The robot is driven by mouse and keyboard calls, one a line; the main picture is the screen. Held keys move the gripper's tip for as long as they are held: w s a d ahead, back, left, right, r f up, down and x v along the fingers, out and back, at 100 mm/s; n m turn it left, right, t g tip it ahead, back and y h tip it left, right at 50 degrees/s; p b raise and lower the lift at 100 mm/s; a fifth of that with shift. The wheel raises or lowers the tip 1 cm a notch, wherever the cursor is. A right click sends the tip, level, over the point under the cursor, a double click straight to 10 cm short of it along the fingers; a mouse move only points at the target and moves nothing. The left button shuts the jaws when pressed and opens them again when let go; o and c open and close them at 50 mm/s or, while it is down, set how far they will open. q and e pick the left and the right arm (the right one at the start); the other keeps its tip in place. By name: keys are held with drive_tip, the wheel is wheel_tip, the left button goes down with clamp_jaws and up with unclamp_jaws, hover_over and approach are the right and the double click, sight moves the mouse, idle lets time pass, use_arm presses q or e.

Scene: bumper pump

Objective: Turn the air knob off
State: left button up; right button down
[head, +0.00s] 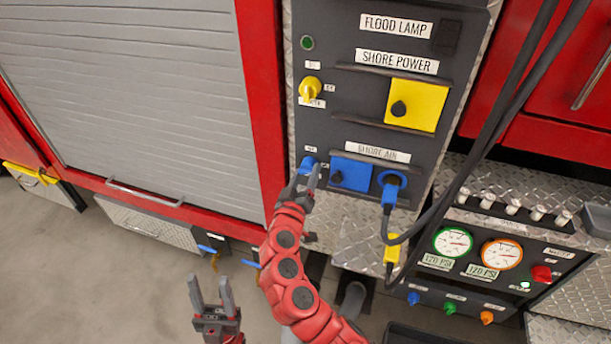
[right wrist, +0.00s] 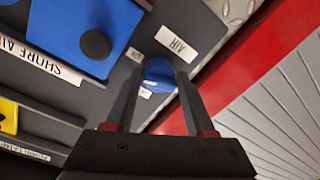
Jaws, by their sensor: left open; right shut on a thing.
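The blue air knob (head: 308,163) is on the dark panel, left of the blue square (head: 351,173) under the SHORE AIR label (head: 371,152). My right gripper (head: 304,181) is shut on this knob. In the right wrist view the blue knob (right wrist: 160,73) shows between the two fingertips (right wrist: 160,75), next to a white AIR label (right wrist: 177,44). The fingers partly hide the knob, so I cannot tell its exact setting. My left gripper (head: 210,290) is open and empty, low over the floor, with its fingers pointing up and well away from the panel.
A yellow knob (head: 310,88) and yellow square cover (head: 415,105) sit above on the panel. A blue plug (head: 390,188) and black cables (head: 480,150) hang at the right. Gauges (head: 453,242) are at lower right. A grey shutter (head: 140,90) fills the left.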

drive_tip(key=n, duration=0.2)
drive_tip(key=shift+r+n, duration=0.1)
drive_tip(key=shift+n, duration=0.3)
drive_tip(key=n, duration=0.3)
drive_tip(key=shift+r+p, duration=0.1)
drive_tip(key=shift+p, duration=0.2)
drive_tip(key=n+p, duration=0.1)
drive_tip(key=n, duration=0.2)
drive_tip(key=shift+r+n+g, duration=0.15)
drive_tip(key=shift+n+g, duration=0.15)
drive_tip(key=shift+n, duration=0.1)
drive_tip(key=n+p, duration=0.2)
drive_tip(key=n, duration=0.2)
drive_tip(key=shift+h, duration=0.4)
drive_tip(key=shift+r+n, duration=0.1)
drive_tip(key=shift+n, duration=0.3)
drive_tip(key=shift+c, duration=1.7)
unclamp_jaws()
drive_tip(key=shift+f, duration=0.25)
